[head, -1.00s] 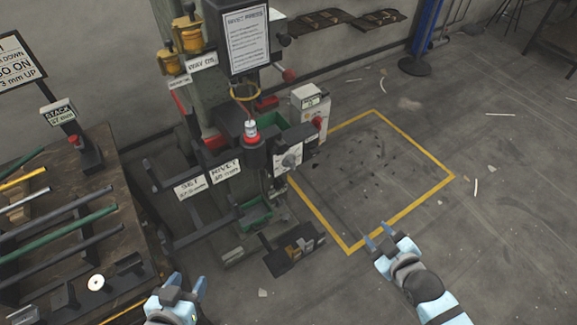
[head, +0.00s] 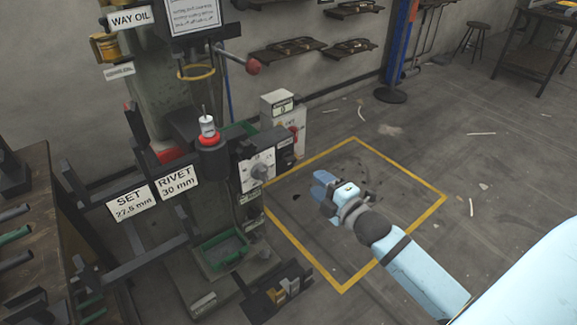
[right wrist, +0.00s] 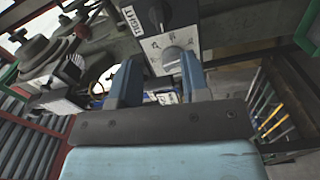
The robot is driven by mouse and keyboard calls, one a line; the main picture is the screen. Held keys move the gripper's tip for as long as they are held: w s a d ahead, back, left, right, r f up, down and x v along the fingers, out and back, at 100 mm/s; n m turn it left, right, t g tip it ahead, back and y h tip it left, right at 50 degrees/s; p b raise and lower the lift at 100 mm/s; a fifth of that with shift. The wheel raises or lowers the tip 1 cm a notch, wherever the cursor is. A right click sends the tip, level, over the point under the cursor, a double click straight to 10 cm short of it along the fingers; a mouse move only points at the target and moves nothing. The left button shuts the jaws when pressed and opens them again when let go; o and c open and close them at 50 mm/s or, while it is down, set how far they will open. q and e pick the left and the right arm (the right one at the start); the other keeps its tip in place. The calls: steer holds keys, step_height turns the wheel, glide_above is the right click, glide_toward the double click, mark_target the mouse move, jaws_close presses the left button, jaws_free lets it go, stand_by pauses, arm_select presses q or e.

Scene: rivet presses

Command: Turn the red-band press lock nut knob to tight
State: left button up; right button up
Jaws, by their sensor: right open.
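The press with the red band (head: 208,141) stands left of centre in the head view. A grey knob (head: 259,170) sits on a white plate on its front. I cannot tell how far the knob is turned. My right gripper (head: 324,186) is open and empty, right of the press and apart from the knob; its fingers (right wrist: 160,62) also show in the wrist view. My left gripper is out of view.
A control box (head: 284,115) with a red switch stands behind the knob. A red-ball lever (head: 252,67) sticks out above. A green tray (head: 225,250) sits low on the press. A dark bench (head: 25,240) is at the left. The yellow-outlined floor (head: 343,287) is mostly clear.

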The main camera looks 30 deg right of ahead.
mark_target(292, 162)
steer(key=w, duration=0.3)
steer(key=w+b, duration=0.1)
steer(key=w, duration=0.2)
steer(key=w+b, duration=0.1)
steer(key=w, duration=0.2)
steer(key=shift+w+a+f, duration=0.1)
steer(key=shift+w+a, duration=0.2)
steer(key=shift+a, duration=0.1)
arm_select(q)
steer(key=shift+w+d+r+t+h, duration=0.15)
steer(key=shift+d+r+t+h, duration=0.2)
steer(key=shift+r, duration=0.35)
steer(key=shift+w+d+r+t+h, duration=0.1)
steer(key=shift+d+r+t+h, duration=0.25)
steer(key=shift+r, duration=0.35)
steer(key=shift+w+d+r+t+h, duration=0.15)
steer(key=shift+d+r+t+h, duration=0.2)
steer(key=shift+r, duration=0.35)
arm_select(e)
steer(key=shift+w, duration=0.65)
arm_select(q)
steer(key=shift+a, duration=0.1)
arm_select(e)
jaws_close()
